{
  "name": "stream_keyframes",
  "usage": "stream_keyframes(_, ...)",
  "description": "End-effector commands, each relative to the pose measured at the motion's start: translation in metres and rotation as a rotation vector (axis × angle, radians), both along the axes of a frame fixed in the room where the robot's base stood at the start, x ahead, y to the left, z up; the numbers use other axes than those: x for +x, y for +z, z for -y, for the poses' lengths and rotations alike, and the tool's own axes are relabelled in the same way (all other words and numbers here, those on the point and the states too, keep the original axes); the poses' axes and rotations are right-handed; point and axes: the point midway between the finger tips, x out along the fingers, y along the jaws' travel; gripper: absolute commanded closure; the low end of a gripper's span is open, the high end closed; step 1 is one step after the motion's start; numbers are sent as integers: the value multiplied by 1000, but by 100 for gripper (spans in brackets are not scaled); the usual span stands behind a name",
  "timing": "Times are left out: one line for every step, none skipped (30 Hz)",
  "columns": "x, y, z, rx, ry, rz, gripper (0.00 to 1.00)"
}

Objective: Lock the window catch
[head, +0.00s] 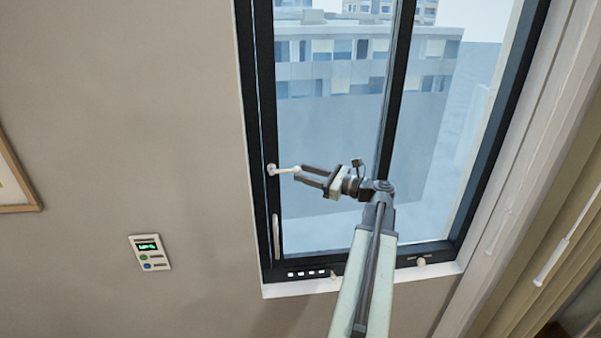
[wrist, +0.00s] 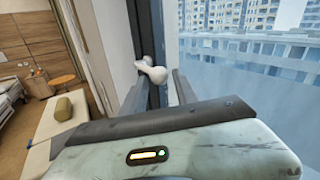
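The window catch (head: 284,170) is a small pale lever on the left side of the dark window frame (head: 262,120). In the head view it sticks out to the right, about level, from its round base. My gripper (head: 304,174) is at the lever's free end, with its fingers apart and pointing left. In the wrist view the catch (wrist: 152,72) shows its rounded knob between the two dark fingers of my gripper (wrist: 158,88). A gap shows on both sides of the knob. Whether a finger touches the lever cannot be told.
A pale vertical handle (head: 276,236) is on the frame below the catch. A wall panel (head: 150,252) with a green display is at the left. The white sill (head: 300,288) runs beneath the window. Blinds (head: 560,240) hang at the right.

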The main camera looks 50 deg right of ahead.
Motion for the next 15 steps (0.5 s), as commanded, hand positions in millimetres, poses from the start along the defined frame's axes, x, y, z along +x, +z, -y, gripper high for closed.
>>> stream_keyframes(7, 0, -2, 0, 2, 0, 64)
stream_keyframes(9, 0, -3, 0, 1, 0, 64)
stream_keyframes(12, 0, -4, 0, 1, 0, 64)
stream_keyframes(14, 0, -4, -1, 2, 0, 64)
stream_keyframes(15, 0, -5, -1, 2, 0, 64)
stream_keyframes(16, 0, -5, -1, 2, 0, 64)
stream_keyframes(16, 0, -6, -1, 2, 0, 64)
stream_keyframes(16, 0, -6, -1, 2, 0, 64)
stream_keyframes(16, 0, -6, -1, 2, 0, 64)
stream_keyframes(16, 0, -6, -1, 2, 0, 64)
stream_keyframes(16, 0, -6, -1, 2, 0, 64)
stream_keyframes(16, 0, -6, -1, 3, 0, 67)
stream_keyframes(16, 0, -6, -1, 3, 0, 76)
stream_keyframes(16, 0, -6, -1, 3, 0, 84)
stream_keyframes(16, 0, -6, -1, 3, 0, 95)
